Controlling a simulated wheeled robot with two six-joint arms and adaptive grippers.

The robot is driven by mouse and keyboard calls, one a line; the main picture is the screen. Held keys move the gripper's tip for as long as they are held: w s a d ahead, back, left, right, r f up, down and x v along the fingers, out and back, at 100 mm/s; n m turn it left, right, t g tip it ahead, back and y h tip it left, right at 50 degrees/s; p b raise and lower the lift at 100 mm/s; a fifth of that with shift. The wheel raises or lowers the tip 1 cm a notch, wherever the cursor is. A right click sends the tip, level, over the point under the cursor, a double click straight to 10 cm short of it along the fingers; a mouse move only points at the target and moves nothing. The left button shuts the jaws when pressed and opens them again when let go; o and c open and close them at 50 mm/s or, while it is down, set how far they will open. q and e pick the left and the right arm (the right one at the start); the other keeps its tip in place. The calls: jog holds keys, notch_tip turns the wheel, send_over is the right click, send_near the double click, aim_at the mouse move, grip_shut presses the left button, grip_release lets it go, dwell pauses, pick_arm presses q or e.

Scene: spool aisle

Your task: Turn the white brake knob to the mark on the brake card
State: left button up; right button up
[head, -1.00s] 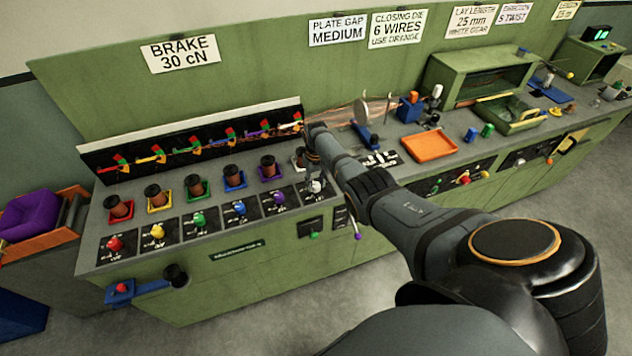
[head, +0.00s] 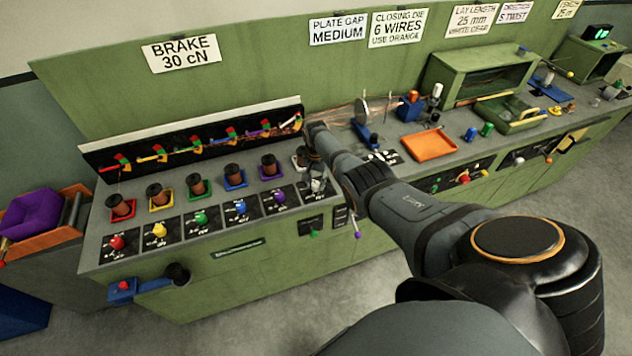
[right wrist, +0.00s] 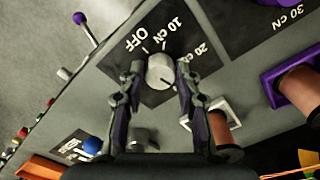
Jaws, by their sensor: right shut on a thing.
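The white brake knob (right wrist: 159,70) shows in the right wrist view on a black dial plate with the words OFF, 10 cN and 20 cN beside it. My right gripper (right wrist: 158,82) is shut on the knob, one finger on each side. Where the knob's pointer stands is hard to make out. The brake card (head: 181,53) on the green back panel reads BRAKE 30 cN. My left gripper is out of view.
Red (head: 117,242), yellow (head: 159,230), green (head: 200,218), blue (head: 240,207) and purple (head: 280,196) knobs stand in the same row. Copper spools in coloured trays stand behind them. A white tray (right wrist: 226,104) with a spool is close to my right gripper.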

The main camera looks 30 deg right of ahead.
aim_at(316, 184)
jog(key=shift+m, duration=0.5)
jog(key=o, duration=1.2)
jog(key=shift+c, duration=0.2)
notch_tip(316, 184, up, 12)
